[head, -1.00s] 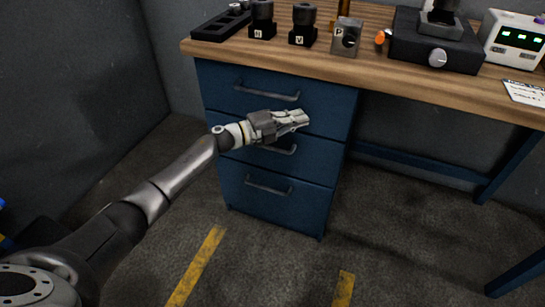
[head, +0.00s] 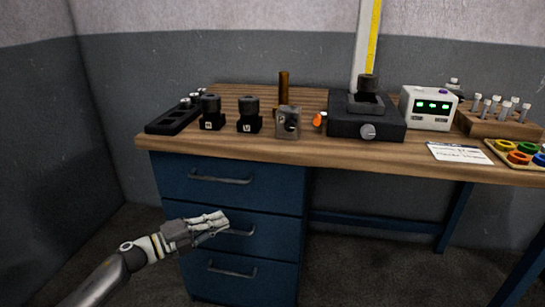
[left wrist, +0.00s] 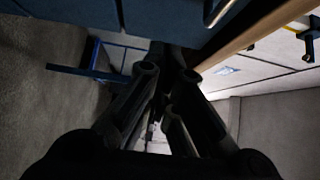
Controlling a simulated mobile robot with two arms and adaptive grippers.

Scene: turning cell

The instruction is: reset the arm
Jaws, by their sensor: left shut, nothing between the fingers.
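My left arm comes in from the lower left of the head view. Its gripper (head: 212,225) is shut and empty, in front of the blue drawer unit (head: 295,235), near the middle drawer's handle. I cannot tell whether it touches the unit. In the left wrist view the dark fingers (left wrist: 165,100) show close together with nothing between them. The three drawers look shut. My right gripper is not in view.
The wooden bench top (head: 230,148) overhangs the drawers. On it stand a black tray (head: 172,120), two black holders, a grey block (head: 288,122), a dark fixture (head: 366,125), a white display box (head: 430,108) and a tube rack (head: 497,122). Floor left of the drawers is clear.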

